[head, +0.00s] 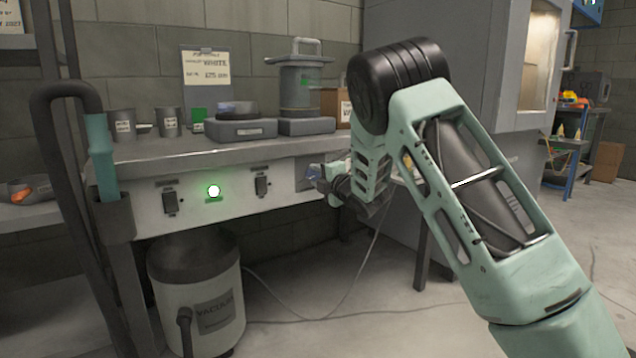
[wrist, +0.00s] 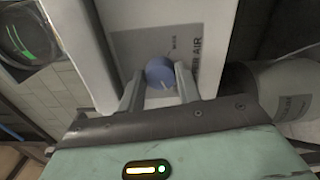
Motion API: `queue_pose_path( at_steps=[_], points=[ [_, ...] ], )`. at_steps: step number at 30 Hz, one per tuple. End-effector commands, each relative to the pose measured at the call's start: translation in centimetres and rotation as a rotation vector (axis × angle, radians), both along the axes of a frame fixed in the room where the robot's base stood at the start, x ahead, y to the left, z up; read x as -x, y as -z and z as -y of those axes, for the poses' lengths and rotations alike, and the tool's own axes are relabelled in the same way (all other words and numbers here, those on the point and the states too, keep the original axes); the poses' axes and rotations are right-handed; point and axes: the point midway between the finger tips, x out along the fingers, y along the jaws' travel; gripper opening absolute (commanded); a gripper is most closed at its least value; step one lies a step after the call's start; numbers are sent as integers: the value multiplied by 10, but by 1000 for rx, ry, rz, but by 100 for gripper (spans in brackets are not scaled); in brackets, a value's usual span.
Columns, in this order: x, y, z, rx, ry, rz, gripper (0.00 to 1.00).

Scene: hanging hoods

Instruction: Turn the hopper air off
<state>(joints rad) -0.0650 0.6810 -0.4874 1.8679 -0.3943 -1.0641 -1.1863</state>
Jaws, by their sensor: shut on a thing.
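The hopper air knob (wrist: 159,70) is a round blue dial on a grey plate (wrist: 135,45) marked "AIR", partly covered lettering before it. A small scale word is printed near the knob. A pale pointer line shows on the knob's face. In the head view the plate (head: 303,176) is at the right end of the bench's front panel. My gripper (wrist: 159,86) has its two fingers on either side of the knob, shut on it. In the head view my gripper (head: 325,184) reaches the plate and hides most of the knob.
The front panel also has two dark switches (head: 170,203) and (head: 262,186) with a lit green lamp (head: 214,191) between them. A vacuum canister (head: 196,290) stands below. A hose (head: 70,150) hangs at left. A hopper (head: 305,85) and several cups stand on the bench (head: 140,152).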

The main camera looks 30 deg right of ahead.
Motion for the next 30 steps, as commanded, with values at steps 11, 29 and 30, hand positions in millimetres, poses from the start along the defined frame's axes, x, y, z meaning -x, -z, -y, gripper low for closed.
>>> queue_pose_path(
  at_steps=[11,29,30],
  points=[
    [1,1,0,131,-1,1,11],
    [0,1,0,144,-1,2,55],
    [0,1,0,144,-1,2,55]
  ],
)
